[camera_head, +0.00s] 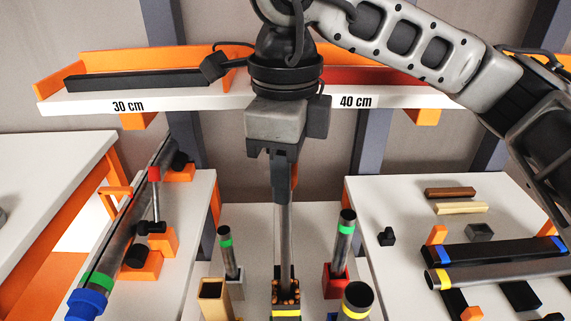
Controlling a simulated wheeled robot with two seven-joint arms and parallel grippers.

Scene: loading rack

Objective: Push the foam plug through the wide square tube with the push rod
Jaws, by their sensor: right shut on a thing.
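My right gripper (284,160) is shut on the upper end of a grey push rod (284,225), which hangs upright below it. The rod's lower end meets the top of a dark square tube with a yellow band (286,313) at the bottom centre. I cannot tell how far the rod is inside it. Orange-brown bits show around the rod at the tube's mouth; I cannot tell whether they are the foam plug. The tube's lower part is cut off by the picture edge. My left gripper is not in view.
A brown square tube (213,299) and green-banded round tubes (342,240) stand close by. A yellow-banded round tube (357,299) is at the right. The shelf (210,102) marked 30 cm and 40 cm runs behind my gripper. Tubes and bars lie on the right table (400,195).

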